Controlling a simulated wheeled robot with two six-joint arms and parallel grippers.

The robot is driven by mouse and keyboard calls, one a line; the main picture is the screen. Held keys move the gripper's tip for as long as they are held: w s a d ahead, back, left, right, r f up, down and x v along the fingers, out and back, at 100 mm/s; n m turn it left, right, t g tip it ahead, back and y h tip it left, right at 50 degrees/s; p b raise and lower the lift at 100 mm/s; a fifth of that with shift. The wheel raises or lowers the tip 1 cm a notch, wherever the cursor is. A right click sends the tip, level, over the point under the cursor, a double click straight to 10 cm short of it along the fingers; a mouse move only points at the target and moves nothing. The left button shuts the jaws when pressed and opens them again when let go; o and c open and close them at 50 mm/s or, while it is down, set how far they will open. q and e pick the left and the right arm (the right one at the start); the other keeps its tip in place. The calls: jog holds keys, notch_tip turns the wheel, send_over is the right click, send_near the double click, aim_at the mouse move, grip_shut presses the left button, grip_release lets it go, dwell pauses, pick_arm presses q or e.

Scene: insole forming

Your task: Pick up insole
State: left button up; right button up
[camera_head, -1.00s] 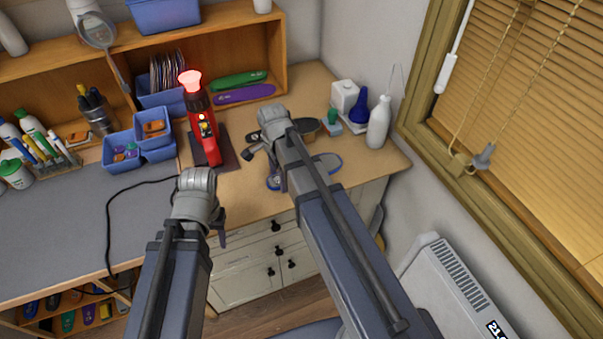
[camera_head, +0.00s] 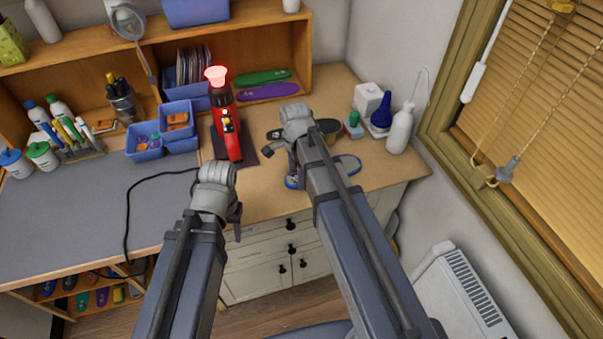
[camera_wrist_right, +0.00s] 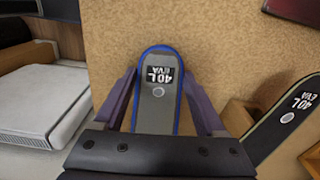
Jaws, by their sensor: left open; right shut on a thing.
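A grey insole with a blue edge and a "40L EVA" label (camera_wrist_right: 157,95) is between the fingers of my right gripper (camera_wrist_right: 158,85) in the right wrist view. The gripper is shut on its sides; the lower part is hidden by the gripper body. In the head view, a blue-edged grey part (camera_head: 348,164) shows right of my right forearm, over the worktop. My right gripper (camera_head: 293,158) is mostly hidden by its own wrist there. A black insole, also marked "40L EVA" (camera_wrist_right: 283,118), lies beside it. My left gripper (camera_head: 234,211) is open, near the worktop's front edge.
A red tool with a glowing top (camera_head: 226,125) stands on a dark base between and behind the grippers. Blue bins (camera_head: 144,152) stand to the left. Green and purple insoles (camera_head: 266,91) lie in the shelf.

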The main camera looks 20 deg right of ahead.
notch_tip(320, 180, up, 10)
jog(key=p, duration=0.9)
jog(key=shift+f, duration=0.1)
notch_tip(320, 180, up, 5)
jog(key=p, duration=0.5)
